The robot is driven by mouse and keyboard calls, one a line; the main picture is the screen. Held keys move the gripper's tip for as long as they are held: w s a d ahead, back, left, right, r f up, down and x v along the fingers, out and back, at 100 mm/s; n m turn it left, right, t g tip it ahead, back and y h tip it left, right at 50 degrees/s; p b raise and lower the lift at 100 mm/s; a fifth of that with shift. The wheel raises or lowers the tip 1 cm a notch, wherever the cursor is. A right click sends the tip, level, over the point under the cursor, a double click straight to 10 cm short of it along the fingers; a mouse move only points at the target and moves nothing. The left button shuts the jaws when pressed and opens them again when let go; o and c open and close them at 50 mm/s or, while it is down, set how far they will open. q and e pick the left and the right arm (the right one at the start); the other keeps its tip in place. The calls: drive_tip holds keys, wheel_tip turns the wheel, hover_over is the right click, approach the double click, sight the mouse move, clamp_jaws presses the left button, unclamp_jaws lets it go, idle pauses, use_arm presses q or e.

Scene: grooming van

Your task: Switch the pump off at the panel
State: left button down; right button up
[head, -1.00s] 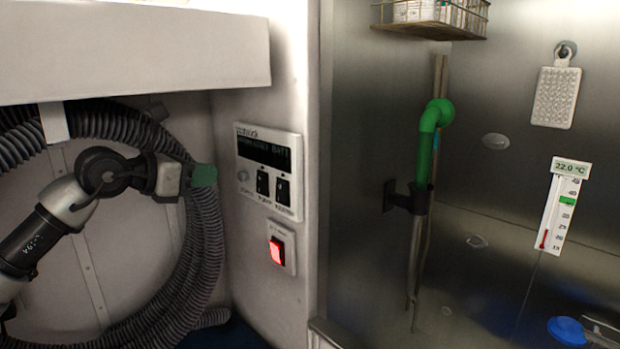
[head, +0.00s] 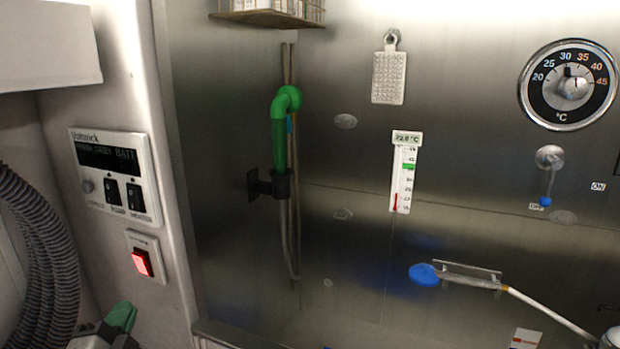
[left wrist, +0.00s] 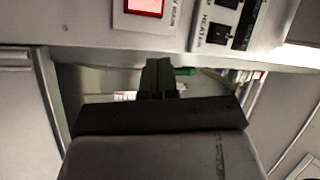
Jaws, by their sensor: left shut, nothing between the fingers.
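The control panel (head: 148,150) is on the white wall at the left of the head view, with a dark display whose text is partly legible. My right gripper is out of view.
A red lit switch (head: 142,262) sits on its own plate below the panel, above my left gripper. A ribbed grey hose (head: 45,260) hangs at the left. A white cabinet (head: 45,50) overhangs there. The steel wall right of the panel carries a green pipe (head: 279,140), thermometer (head: 403,175) and dial (head: 569,85).

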use_arm(q)
drive_tip(key=s+d+f+n+g+y, duration=0.1)
drive_tip(key=s+d+f+n+g, duration=0.1)
drive_tip(key=s+f+n+g, duration=0.55)
drive_tip(key=s+d+f+n+g+y, duration=0.1)
drive_tip(key=s+f+n+g, duration=0.2)
drive_tip(key=f, duration=0.7)
drive_tip(key=s+d+f+g+h, duration=0.1)
drive_tip(key=s+d+f+g, duration=0.15)
drive_tip(key=s, duration=0.25)
drive_tip(key=s+d+f+n+g+h, duration=0.1)
drive_tip(key=s+d+f+g, duration=0.15)
drive_tip(key=s, duration=0.25)
drive_tip(key=s+d+f+g+h, duration=0.1)
drive_tip(key=s+d+g, duration=0.15)
drive_tip(key=s, duration=0.25)
drive_tip(key=s+f+x, duration=0.1)
drive_tip(key=s+x, duration=0.2)
drive_tip(key=x, duration=1)
drive_tip(key=s+f+x, duration=0.1)
drive_tip(key=s+x, duration=0.2)
drive_tip(key=x, duration=1)
drive_tip(key=s+a+f+g, duration=0.1)
drive_tip(key=s+a+f, duration=0.2)
drive_tip(key=s+f, duration=1.2)
drive_tip(key=shift+s+g, duration=0.4)
drive_tip(key=shift+s, duration=0.4)
